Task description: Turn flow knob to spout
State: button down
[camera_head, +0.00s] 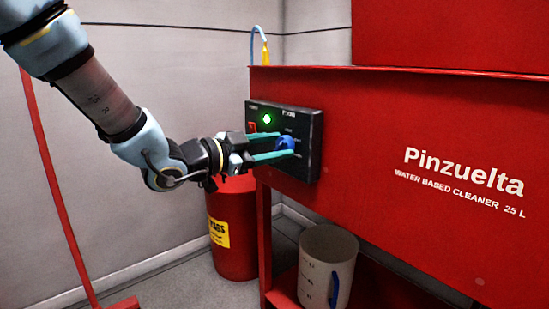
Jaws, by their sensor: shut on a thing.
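The flow knob (286,143) is blue and sits on the black control panel (312,150) on the front of the red parts washer. My gripper (279,146) reaches in from the left with its two teal fingers around the knob, one above and one below. It is shut on the knob. The fingers hide part of the knob and its markings, so I cannot read where it points. A green light (267,118) glows on the panel above the fingers. A yellow-tipped spout with a blue hose (265,52) stands above the top edge of the washer.
A red switch (252,127) is left of the green light. A red drum (232,236) with a yellow label stands below my gripper. A pale jug (327,262) with a blue handle stands on the lower red shelf. A red post (56,190) is at left.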

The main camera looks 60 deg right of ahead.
jog(key=shift+f+m+b, duration=0.1)
jog(key=shift+m+b, duration=1.35)
jog(key=shift+m, duration=0.15)
jog(key=shift+s, duration=0.1)
jog(key=shift+c, duration=1.4)
grip_release()
jog(key=p+v, duration=0.1)
jog(key=v, duration=1)
jog(key=shift+p, duration=0.4)
